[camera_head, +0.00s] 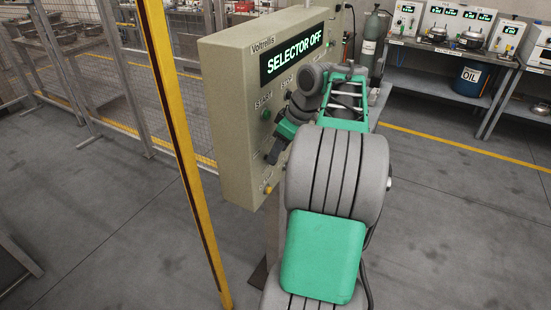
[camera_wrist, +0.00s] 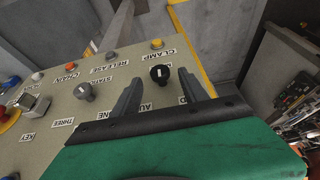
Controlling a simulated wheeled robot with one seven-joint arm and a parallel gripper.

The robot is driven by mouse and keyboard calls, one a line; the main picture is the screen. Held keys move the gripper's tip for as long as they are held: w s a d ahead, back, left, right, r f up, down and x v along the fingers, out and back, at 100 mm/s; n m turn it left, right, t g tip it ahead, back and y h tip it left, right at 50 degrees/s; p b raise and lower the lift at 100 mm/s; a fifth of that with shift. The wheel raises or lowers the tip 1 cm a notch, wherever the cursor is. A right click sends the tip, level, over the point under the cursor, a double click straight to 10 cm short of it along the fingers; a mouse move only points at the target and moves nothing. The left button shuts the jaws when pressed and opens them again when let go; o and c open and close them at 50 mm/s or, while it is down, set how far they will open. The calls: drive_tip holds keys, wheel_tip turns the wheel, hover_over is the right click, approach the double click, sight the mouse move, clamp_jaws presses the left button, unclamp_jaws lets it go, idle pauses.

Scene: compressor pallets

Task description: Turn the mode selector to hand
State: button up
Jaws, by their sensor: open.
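The control panel (camera_head: 222,110) stands at the centre in the head view, and its display (camera_head: 292,53) reads "SELECTOR OFF". In the wrist view the panel face (camera_wrist: 105,78) appears turned over. A black selector knob (camera_wrist: 160,73) with a white mark sits between the two fingers of my gripper (camera_wrist: 161,80). The fingers are open, one on each side of the knob, with visible gaps; I cannot tell whether their tips reach its depth. A label starting "AU" near the knob is partly hidden by my gripper. In the head view my gripper (camera_head: 274,152) is at the panel's front, hiding the knob.
A grey knob (camera_wrist: 84,91) sits left of my fingers, and a key switch (camera_wrist: 36,103) farther left. An orange button (camera_wrist: 157,43) lies beyond the black knob. A yellow post (camera_head: 172,110) and mesh fence stand left of the panel. A workbench (camera_head: 450,48) is at the back right.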

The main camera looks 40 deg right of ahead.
drive_tip(key=shift+x, duration=1.55)
drive_tip(key=shift+c, duration=0.3)
clamp_jaws()
